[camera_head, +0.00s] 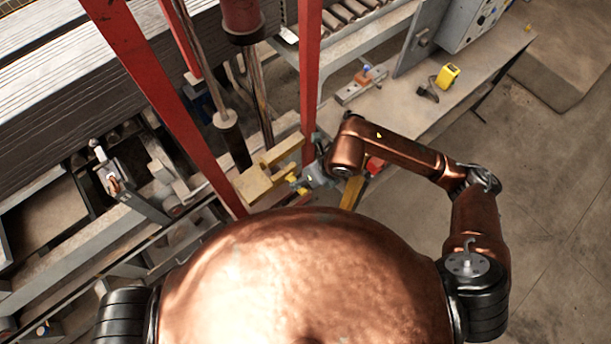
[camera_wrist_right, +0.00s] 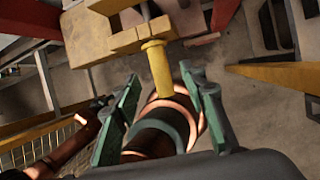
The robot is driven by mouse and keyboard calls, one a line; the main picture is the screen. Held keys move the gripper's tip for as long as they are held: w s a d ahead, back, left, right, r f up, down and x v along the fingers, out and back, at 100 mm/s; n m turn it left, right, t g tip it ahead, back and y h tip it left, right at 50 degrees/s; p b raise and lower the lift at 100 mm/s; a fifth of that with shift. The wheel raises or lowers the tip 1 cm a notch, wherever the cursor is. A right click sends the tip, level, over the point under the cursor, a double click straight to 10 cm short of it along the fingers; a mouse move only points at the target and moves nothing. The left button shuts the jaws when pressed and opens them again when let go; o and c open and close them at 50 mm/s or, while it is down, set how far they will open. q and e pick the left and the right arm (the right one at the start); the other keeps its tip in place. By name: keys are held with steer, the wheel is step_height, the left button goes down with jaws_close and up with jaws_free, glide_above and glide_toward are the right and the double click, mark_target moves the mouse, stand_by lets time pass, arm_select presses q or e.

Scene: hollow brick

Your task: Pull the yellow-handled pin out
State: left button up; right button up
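The yellow handle of the pin (camera_wrist_right: 158,68) sticks out of a yellow block (camera_wrist_right: 110,38) in the right wrist view. The yellow block (camera_head: 264,176) is also at the centre of the head view, between two red posts. My right gripper (camera_wrist_right: 160,75) is open, its two green fingers apart on either side of the handle's free end. I see gaps between the handle and both fingers. In the head view the right gripper (camera_head: 318,175) is small, just right of the block. The pin's shaft is mostly hidden by the block. My left gripper does not show.
Red posts (camera_head: 310,70) and (camera_head: 165,100) stand close to the block. A workbench (camera_head: 405,100) behind my right arm carries a yellow-and-black tool (camera_head: 447,76) and a grey control box (camera_head: 470,22). Open concrete floor (camera_head: 560,200) lies at right.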

mark_target(291, 177)
steer(key=shift+p+x, duration=0.4)
steer(key=shift+x, duration=1.75)
jaws_close()
